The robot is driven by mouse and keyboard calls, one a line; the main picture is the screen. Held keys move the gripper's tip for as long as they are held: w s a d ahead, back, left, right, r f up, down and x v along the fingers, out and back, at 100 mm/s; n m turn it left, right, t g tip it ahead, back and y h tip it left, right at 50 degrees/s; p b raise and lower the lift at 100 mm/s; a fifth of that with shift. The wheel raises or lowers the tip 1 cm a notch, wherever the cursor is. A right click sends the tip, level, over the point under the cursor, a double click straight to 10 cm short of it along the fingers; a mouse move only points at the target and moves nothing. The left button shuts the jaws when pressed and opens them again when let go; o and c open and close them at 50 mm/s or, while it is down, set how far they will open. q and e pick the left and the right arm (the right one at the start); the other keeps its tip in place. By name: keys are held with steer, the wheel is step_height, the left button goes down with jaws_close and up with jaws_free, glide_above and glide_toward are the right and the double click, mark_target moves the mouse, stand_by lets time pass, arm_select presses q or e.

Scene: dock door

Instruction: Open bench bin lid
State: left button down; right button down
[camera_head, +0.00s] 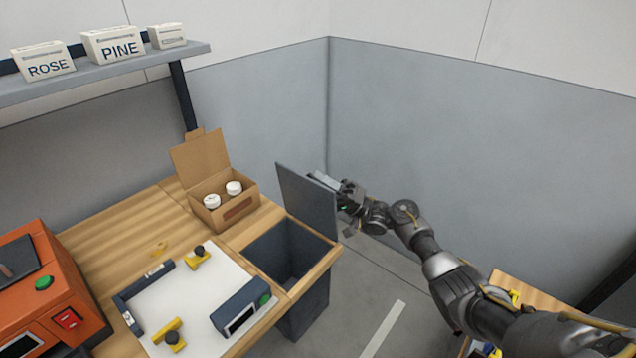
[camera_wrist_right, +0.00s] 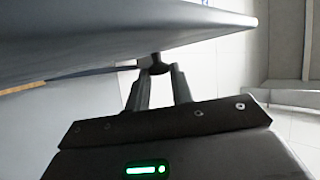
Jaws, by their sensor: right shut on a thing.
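The bench bin (camera_head: 308,310) is set into the right end of the wooden bench, and its square opening shows dark inside. Its grey lid (camera_head: 308,203) stands raised, roughly upright, at the back edge of the opening. My right gripper (camera_head: 338,186) is at the lid's right side and is shut. In the right wrist view the fingers (camera_wrist_right: 158,85) close on a small dark part, the lid's handle (camera_wrist_right: 155,64), beside the lid's broad grey face (camera_wrist_right: 120,35). My left gripper is not in view.
An open cardboard box (camera_head: 226,208) with two white-topped items stands just left of the lid. A white board (camera_head: 195,300) with yellow clamps and an orange machine (camera_head: 40,290) are on the bench. A shelf (camera_head: 110,62) holds labelled boxes.

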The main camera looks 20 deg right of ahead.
steer(key=c, duration=1.2)
jaws_free()
steer(key=shift+c, duration=0.2)
steer(key=b+v, duration=0.4)
steer(key=v, duration=0.7)
steer(key=shift+b, duration=0.4)
steer(key=shift+w, duration=0.1)
